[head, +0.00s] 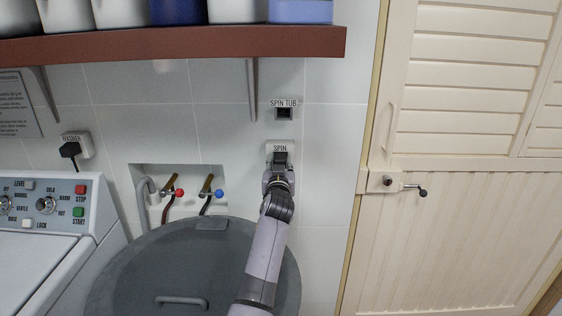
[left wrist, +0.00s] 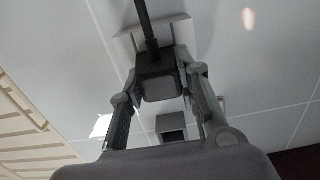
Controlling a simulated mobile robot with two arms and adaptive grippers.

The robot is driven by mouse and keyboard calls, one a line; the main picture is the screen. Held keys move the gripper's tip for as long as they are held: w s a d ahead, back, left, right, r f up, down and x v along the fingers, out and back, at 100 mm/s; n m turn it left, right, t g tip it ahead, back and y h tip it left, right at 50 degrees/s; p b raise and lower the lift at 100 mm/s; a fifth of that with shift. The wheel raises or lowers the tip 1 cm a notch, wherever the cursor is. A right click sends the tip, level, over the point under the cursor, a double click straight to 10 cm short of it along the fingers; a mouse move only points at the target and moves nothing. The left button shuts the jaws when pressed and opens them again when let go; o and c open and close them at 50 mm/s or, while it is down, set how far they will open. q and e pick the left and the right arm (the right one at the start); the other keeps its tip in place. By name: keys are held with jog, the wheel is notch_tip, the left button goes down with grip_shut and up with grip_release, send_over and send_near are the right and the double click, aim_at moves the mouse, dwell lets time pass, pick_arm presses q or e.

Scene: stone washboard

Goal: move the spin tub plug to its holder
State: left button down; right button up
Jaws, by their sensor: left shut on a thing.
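The spin tub plug (left wrist: 160,84) is a dark block with a black cord, between the fingers of my left gripper (head: 280,162) in the left wrist view. My left gripper is shut on it, directly in front of the white wall socket marked SPIN (head: 280,147). The gripper hides most of the plug in the head view. I cannot tell whether the plug is seated in the socket. The holder (head: 284,114) is a small dark square opening under a SPIN TUB label, just above the socket. It also shows in the left wrist view (left wrist: 171,127). My right gripper is not in view.
A brown shelf (head: 180,43) with bottles runs above, its bracket (head: 252,90) left of the holder. Taps (head: 207,190) and a grey round lid (head: 190,270) are lower left. The washer (head: 45,240) and another plug (head: 70,150) are further left. A cream door (head: 460,230) stands right.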

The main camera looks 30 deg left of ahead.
pick_arm(q)
jog(key=shift+s+d+f, duration=0.1)
jog(key=shift+s+d, duration=0.05)
jog(key=p+v, duration=0.3)
jog(key=v, duration=0.3)
dwell(1.2)
jog(key=shift+s, duration=0.1)
dwell(0.6)
dwell(0.9)
